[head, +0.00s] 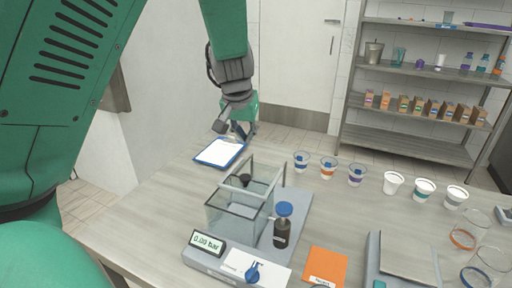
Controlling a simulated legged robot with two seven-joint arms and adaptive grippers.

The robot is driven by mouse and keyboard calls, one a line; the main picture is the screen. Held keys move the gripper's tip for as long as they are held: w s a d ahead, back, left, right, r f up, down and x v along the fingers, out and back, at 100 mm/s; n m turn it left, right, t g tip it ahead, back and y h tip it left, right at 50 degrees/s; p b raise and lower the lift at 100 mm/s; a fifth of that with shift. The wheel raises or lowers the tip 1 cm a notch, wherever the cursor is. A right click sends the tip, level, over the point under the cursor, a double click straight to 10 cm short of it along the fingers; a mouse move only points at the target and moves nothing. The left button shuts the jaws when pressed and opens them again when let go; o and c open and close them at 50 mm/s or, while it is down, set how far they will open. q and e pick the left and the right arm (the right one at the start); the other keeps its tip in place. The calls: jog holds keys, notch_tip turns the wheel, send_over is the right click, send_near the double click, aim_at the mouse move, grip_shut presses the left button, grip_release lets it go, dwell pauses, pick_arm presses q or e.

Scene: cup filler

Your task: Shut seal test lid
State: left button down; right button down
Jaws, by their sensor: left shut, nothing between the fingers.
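The seal tester has a clear glass chamber (235,222) on a grey base, with a display (208,243) reading 0.00 bar. A clear framed lid (266,172) appears raised over the chamber's back and right side; its exact angle is hard to tell. A small dark item (245,179) shows at the chamber's back. My left gripper (229,130) is shut and empty, above and behind the chamber, near the clipboard (221,152). It is apart from the lid. My right gripper is not in view.
A blue-capped dark bottle (282,230) stands right of the chamber. A blue knob (252,272) is at the base's front. An orange card (326,266) lies to the right. Several cups (393,182) line the table's back. A shelf rack (425,100) stands behind.

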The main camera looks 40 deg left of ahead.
pick_arm(q)
send_near(255, 168)
jog(key=x, duration=0.5)
jog(key=shift+f, duration=0.1)
jog(key=s, duration=0.1)
jog(key=s+d, duration=0.1)
jog(key=s, duration=0.1)
jog(key=shift+s+d+b, duration=0.1)
jog(key=shift+s+b, duration=0.1)
jog(key=shift+b, duration=0.15)
jog(key=shift+s, duration=0.2)
jog(key=shift+w+f, duration=0.1)
jog(key=shift+f, duration=0.1)
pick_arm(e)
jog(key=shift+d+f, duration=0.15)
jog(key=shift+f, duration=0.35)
pick_arm(q)
jog(key=shift+r, duration=0.1)
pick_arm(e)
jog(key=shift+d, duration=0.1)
